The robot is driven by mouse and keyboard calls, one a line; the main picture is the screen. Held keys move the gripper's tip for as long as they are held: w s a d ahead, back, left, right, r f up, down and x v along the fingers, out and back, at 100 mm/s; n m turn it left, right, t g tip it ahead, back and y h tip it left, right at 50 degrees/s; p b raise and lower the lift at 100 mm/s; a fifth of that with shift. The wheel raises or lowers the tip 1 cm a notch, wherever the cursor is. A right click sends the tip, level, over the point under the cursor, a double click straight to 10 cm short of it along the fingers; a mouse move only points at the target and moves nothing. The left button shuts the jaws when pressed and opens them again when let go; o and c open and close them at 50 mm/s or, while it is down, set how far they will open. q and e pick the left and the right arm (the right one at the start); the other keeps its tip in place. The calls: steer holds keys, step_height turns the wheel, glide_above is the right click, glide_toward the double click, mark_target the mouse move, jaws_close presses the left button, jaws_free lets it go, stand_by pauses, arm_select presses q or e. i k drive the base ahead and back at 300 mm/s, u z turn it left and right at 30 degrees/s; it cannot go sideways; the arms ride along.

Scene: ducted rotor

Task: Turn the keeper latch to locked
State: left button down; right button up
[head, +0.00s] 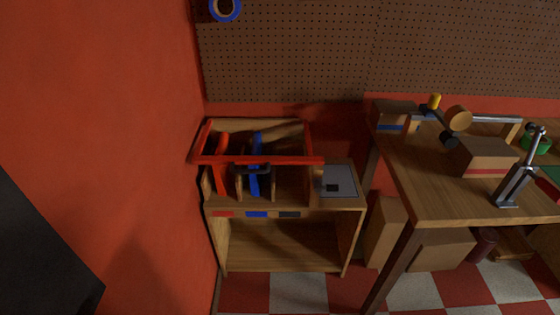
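I cannot make out a keeper latch for certain in the head view. On the workbench (455,205) at right there are small fittings: a yellow-topped piece (434,101), a round tan disc (458,118) and a black knob-like piece (449,141) beside a brown box (488,156). A grey metal device with a raised lever (519,172) stands upright near the right of the bench. Which of these, if any, carries the latch is too small to tell. Neither of my grippers is in view.
A wooden cabinet (287,240) with a red-edged rack (258,160) holding red, blue and black pieces stands by the red wall (120,120). A grey plate (338,180) lies on it. Boxes (440,250) sit under the bench. Pegboard (300,60) covers the back. The bench's front edge is clear.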

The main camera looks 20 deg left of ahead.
mark_target(329, 188)
steer(key=z, duration=0.2)
steer(key=i, duration=0.2)
steer(key=z, duration=3.4)
steer(key=k, duration=0.25)
steer(key=u, duration=2.25)
